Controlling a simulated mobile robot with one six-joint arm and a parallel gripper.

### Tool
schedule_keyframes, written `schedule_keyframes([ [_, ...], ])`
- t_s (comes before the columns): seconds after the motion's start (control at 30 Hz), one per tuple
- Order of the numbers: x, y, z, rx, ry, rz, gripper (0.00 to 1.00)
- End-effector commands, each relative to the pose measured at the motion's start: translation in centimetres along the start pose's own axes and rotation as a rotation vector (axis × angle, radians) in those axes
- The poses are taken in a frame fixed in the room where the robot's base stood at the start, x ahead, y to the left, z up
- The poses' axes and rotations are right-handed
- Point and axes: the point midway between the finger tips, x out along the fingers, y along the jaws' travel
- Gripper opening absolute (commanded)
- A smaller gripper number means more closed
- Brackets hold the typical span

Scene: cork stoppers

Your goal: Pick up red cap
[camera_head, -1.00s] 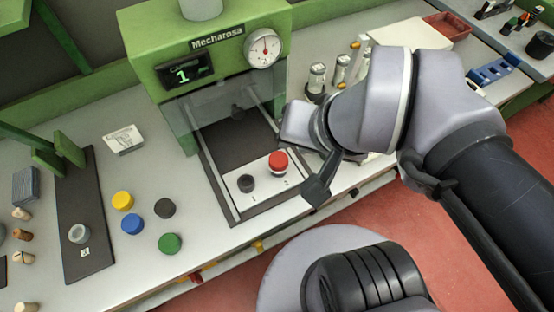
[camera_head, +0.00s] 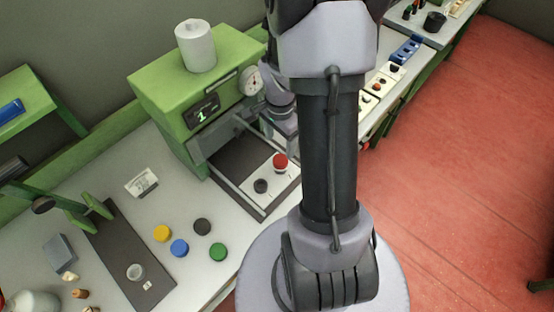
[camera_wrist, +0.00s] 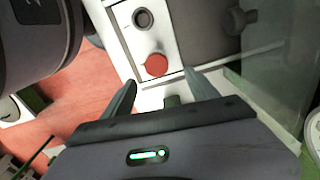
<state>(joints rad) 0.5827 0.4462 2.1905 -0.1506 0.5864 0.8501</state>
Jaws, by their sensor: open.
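The red cap (camera_head: 280,161) is small and round and sits on the white plate (camera_head: 284,184) at the front of the green machine, beside a dark round piece (camera_head: 260,186). In the wrist view the red cap (camera_wrist: 156,65) shows from above, just beyond my fingertips. My gripper (camera_wrist: 160,78) is open, its two fingers spread to either side of the cap's line, with nothing between them. They look apart from the cap; the height gap cannot be told. In the head view my arm hides the fingers.
The green machine (camera_head: 185,90) with a clear guard stands behind the plate. Yellow (camera_head: 162,233), blue (camera_head: 179,248), green (camera_head: 218,252) and dark (camera_head: 202,226) caps lie on the pale bench to its left. Red floor (camera_head: 440,190) is to the right.

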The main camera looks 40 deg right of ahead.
Motion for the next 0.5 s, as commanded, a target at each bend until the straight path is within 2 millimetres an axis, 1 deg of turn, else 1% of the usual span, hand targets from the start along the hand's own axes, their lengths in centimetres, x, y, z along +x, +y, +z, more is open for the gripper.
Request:
schedule_keyframes([
  [0.03,1.4,0.1,0.1,0.001,-0.002,0.002,0.68],
  [0.2,3.3,0.1,0.1,-0.001,-0.001,0.001,0.68],
  [0.4,7.3,0.7,0.1,0.0,-0.002,0.002,0.68],
  [0.5,8.1,0.7,0.1,-0.001,0.0,0.0,0.68],
])
